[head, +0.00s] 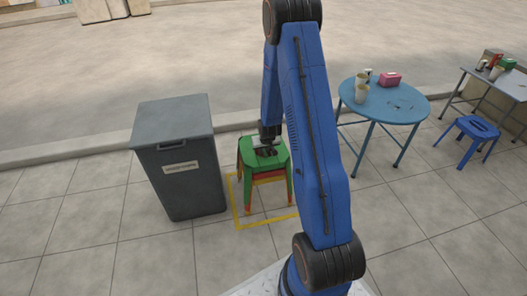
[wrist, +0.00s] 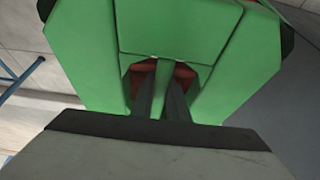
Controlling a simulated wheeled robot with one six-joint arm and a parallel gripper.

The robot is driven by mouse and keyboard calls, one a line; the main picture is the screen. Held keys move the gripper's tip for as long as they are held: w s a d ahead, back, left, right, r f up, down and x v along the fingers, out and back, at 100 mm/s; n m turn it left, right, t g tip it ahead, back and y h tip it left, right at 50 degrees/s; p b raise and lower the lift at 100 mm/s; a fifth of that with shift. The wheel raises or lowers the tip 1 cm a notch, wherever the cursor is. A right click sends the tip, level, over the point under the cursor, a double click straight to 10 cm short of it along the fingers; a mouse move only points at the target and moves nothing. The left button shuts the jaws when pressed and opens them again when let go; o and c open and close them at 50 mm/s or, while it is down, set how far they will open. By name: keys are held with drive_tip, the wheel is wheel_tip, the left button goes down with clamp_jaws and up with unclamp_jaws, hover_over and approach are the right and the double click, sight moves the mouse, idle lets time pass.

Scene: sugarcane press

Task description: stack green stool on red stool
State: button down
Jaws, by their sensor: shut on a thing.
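The green stool (head: 248,153) sits over the red stool (head: 267,177), upright and nested closely on it, in the head view. Red shows just under the green seat and beside the green legs. My gripper (head: 266,150) is at the top of the green seat, pointing down. In the wrist view the green stool (wrist: 190,30) fills the upper middle, and my gripper's fingers (wrist: 163,90) reach into the seat's openings, shut on the green strip between them. A little of the red stool (wrist: 184,72) shows through the openings. The far legs are partly hidden by my arm.
A yellow square outline (head: 236,205) on the tiles surrounds the stools. A grey bin (head: 180,155) stands close at left. A round blue table (head: 385,105) with cups and a blue stool (head: 473,130) are at right. A curb (head: 60,152) runs behind.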

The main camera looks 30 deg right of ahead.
drive_tip(key=shift+s+a+f, duration=0.1)
drive_tip(key=shift+s+f, duration=0.25)
drive_tip(key=shift+f, duration=0.45)
drive_tip(key=c, duration=1.7)
unclamp_jaws()
drive_tip(key=shift+c, duration=0.2)
drive_tip(key=shift+r, duration=0.1)
drive_tip(key=shift+o, duration=0.5)
drive_tip(key=w+v, duration=0.1)
drive_tip(key=v, duration=1.7)
drive_tip(key=shift+d+r, duration=0.2)
drive_tip(key=shift+r, duration=0.25)
wheel_tip(320, 180, up, 8)
